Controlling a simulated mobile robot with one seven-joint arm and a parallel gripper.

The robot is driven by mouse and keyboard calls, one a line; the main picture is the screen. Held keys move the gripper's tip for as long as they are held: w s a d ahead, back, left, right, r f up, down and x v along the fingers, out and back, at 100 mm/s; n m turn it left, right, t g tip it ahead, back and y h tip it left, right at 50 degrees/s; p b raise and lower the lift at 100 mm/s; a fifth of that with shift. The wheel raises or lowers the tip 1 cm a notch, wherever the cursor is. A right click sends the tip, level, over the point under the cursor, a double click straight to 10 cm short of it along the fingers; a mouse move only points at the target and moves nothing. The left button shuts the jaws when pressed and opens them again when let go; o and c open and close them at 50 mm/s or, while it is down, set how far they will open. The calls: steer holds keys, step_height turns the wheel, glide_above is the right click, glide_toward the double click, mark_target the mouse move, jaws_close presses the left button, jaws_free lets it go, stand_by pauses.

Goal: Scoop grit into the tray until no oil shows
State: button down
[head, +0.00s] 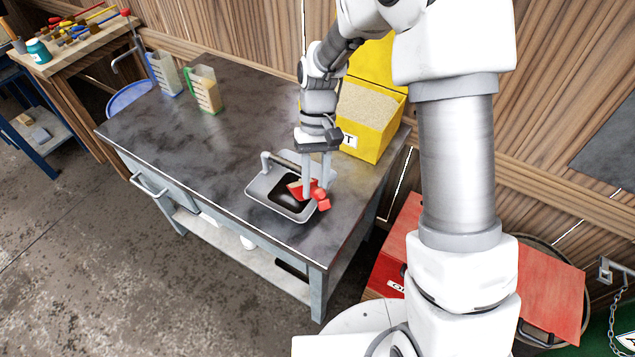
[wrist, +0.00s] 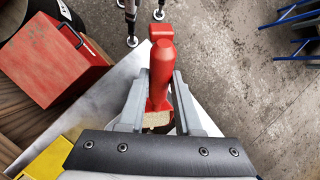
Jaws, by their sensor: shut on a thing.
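My gripper (head: 318,186) is shut on a red scoop (head: 323,200) and holds it over the grey tray (head: 258,203). Dark oil (head: 291,199) shows in the tray. In the wrist view my gripper (wrist: 160,95) has its fingers on both sides of the scoop (wrist: 161,65), with the handle pointing away. A little tan grit (wrist: 156,120) shows in the scoop near the fingers. The yellow bin (head: 368,138) of pale grit (head: 367,107) stands open behind my gripper, at the bench's back right. The gripper hides part of the tray.
The dark bench top (head: 190,125) is clear at the left and middle. Two jugs, one with a blue handle (head: 165,73) and one with a green handle (head: 204,89), stand at the back left. A red box (head: 392,265) is on the floor at right.

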steer(key=shift+w+a+r+g+h+p, duration=0.25)
steer(key=shift+w+r+g+p, duration=0.5)
steer(key=shift+p, duration=0.6)
steer(key=shift+w+a+r+g+h+p, duration=0.15)
steer(key=shift+w+a+r+g+p, duration=0.2)
steer(key=shift+w+r+g+p, duration=0.7)
steer(key=shift+w+a+r+m+g+h+p, duration=0.1)
steer(key=shift+w+a+g+h+p, duration=0.1)
steer(key=shift+w+g, duration=0.25)
steer(key=shift+w+a+r+m+g+h+p, duration=0.15)
steer(key=shift+w+a+g, duration=0.15)
steer(key=shift+w, duration=0.4)
steer(key=shift+w+a+m+g+h+p, duration=0.1)
steer(key=shift+w+a+g+h+p, duration=0.1)
steer(key=shift+w+g, duration=0.25)
steer(key=shift+w, duration=0.1)
steer(key=shift+r, duration=0.1)
